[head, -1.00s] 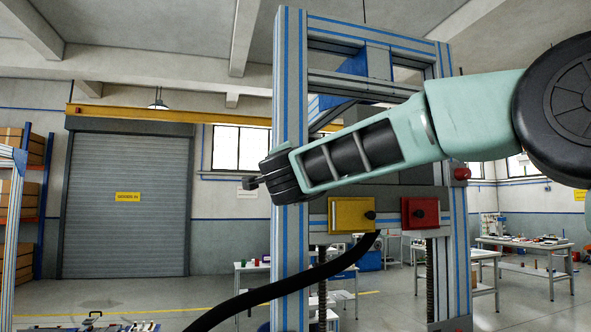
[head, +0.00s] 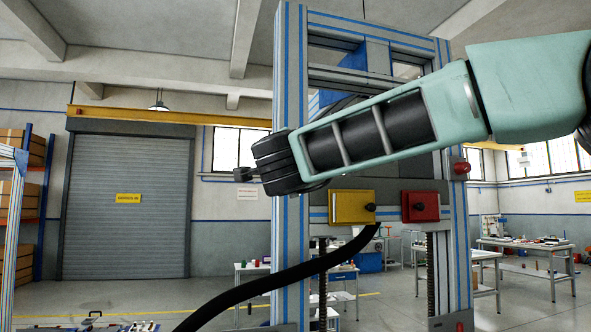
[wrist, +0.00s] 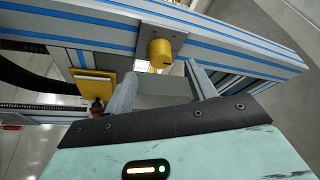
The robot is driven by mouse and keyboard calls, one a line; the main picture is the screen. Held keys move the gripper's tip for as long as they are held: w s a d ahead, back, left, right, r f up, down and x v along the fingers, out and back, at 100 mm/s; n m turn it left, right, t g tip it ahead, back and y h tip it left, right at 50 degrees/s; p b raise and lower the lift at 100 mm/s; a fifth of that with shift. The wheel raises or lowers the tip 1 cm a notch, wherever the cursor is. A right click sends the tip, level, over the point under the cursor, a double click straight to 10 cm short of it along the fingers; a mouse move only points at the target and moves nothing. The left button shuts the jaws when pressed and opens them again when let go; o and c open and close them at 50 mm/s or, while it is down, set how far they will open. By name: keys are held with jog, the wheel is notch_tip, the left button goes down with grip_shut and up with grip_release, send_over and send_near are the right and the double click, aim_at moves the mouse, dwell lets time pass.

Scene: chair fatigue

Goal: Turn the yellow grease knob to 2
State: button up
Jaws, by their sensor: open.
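The yellow grease knob (wrist: 160,51) shows in the wrist view, on a grey plate fixed to a blue-striped metal beam. It has a small dark mark at its lower edge; I can make out no numbers around it. My gripper (wrist: 162,82) is open and empty. Its two grey fingers point toward the beam, just below the knob in the picture and apart from it, with the knob roughly in line with the gap. In the head view my wrist (head: 285,163) crosses the left post; fingers and knob cannot be made out there.
A yellow box (head: 352,207) and a red box (head: 420,206) with dark knobs sit on the frame (head: 290,230). A red button (head: 461,168) is at the right post. A black hose (head: 290,280) curves below. Tables stand behind.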

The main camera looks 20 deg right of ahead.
jog(key=b+v, duration=0.3)
jog(key=v, duration=0.8)
jog(key=shift+b, duration=0.3)
jog(key=shift+s, duration=0.15)
jog(key=s+a+f+n+g+y, duration=0.2)
jog(key=a+f+n+g+y, duration=0.1)
jog(key=a+f+n+y, duration=1.15)
jog(key=s+f+n+g, duration=0.2)
jog(key=f+g, duration=0.1)
jog(key=f, duration=0.3)
jog(key=s+f+n+g, duration=0.2)
jog(key=s+f+g, duration=0.1)
jog(key=f, duration=0.4)
jog(key=s+d+f+n+g+h, duration=0.1)
jog(key=s+d+f+n+g, duration=0.15)
jog(key=s+f, duration=0.35)
jog(key=s+d+f+n+g+h, duration=0.1)
jog(key=s+d+f+g, duration=0.2)
jog(key=f, duration=0.5)
jog(key=s+d+f+n+g+h, duration=0.2)
jog(key=s+d+f+g+h, duration=0.2)
jog(key=s+d+f, duration=0.3)
jog(key=s+d+h, duration=0.1)
jog(key=s+d, duration=0.1)
jog(key=s, duration=0.1)
jog(key=shift+s, duration=0.25)
jog(key=shift+d+f+g, duration=0.1)
jog(key=shift+g, duration=0.15)
